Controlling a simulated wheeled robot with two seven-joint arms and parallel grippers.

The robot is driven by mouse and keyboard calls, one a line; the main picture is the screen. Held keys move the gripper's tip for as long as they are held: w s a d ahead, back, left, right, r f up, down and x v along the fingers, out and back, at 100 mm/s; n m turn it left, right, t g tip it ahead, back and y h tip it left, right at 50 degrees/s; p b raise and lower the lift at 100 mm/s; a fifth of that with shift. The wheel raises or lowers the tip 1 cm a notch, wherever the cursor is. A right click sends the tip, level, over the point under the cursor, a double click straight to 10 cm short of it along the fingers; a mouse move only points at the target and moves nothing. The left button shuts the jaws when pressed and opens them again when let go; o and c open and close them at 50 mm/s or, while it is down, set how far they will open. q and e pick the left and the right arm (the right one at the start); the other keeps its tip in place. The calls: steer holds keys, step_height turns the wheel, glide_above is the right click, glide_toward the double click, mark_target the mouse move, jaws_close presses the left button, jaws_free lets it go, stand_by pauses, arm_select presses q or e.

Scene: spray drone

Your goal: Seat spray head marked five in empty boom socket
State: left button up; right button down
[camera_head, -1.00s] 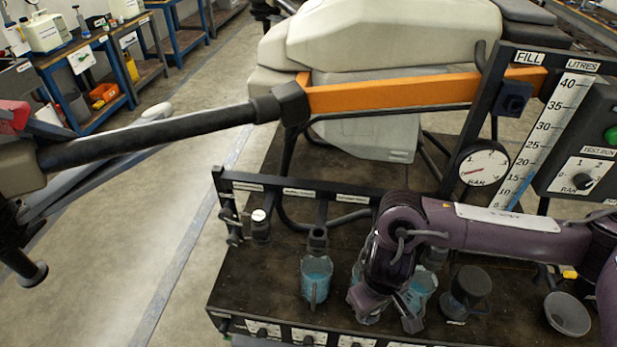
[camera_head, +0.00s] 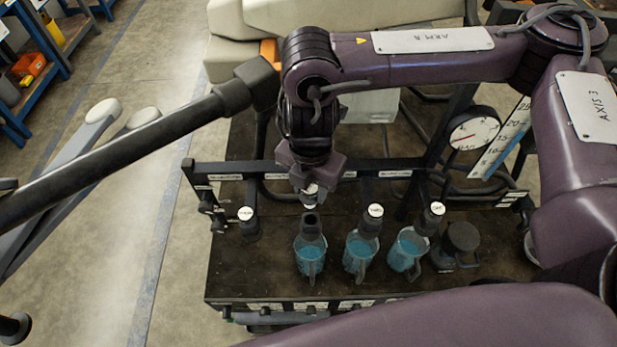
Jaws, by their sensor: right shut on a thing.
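My right gripper (camera_head: 311,190) points down above the rail and is shut on a small pale-and-dark spray head (camera_head: 310,199). Its number cannot be read, and the jaws hide much of it. The head is just above the open dark socket (camera_head: 311,223), which has no cap on it; whether they touch cannot be told. Capped spray heads sit in other sockets, at the left (camera_head: 246,214), to the right (camera_head: 375,211) and further right (camera_head: 437,208). The boom rail (camera_head: 222,171) runs behind, partly hidden by my arm. My left gripper is not in view.
Jugs with blue liquid stand below the open socket (camera_head: 309,260), to its right (camera_head: 357,254) and further right (camera_head: 402,255). A dark lidded cup (camera_head: 463,238) stands right of them. The drone's black arm (camera_head: 150,138) crosses at left. The front left bench top (camera_head: 240,275) is clear.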

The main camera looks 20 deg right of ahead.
steer(key=shift+s+d, duration=0.15)
steer(key=shift+s, duration=0.05)
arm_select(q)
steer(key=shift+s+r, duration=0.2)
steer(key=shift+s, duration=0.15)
arm_select(e)
steer(key=shift+w, duration=0.1)
steer(key=shift+f, duration=0.15)
steer(key=b, duration=0.4)
glide_above(311, 212)
steer(key=s, duration=0.2)
steer(key=f, duration=0.5)
steer(key=shift+w+a+f, duration=0.15)
steer(key=shift+a+f, duration=0.05)
steer(key=shift+a, duration=0.1)
arm_select(q)
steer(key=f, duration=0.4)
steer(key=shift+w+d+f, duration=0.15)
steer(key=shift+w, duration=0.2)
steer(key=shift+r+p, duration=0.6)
steer(key=shift+p, duration=0.05)
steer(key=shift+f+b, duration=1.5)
arm_select(e)
steer(key=shift+f, duration=2.15)
steer(key=c, duration=0.9)
jaws_free()
steer(key=shift+o, duration=0.2)
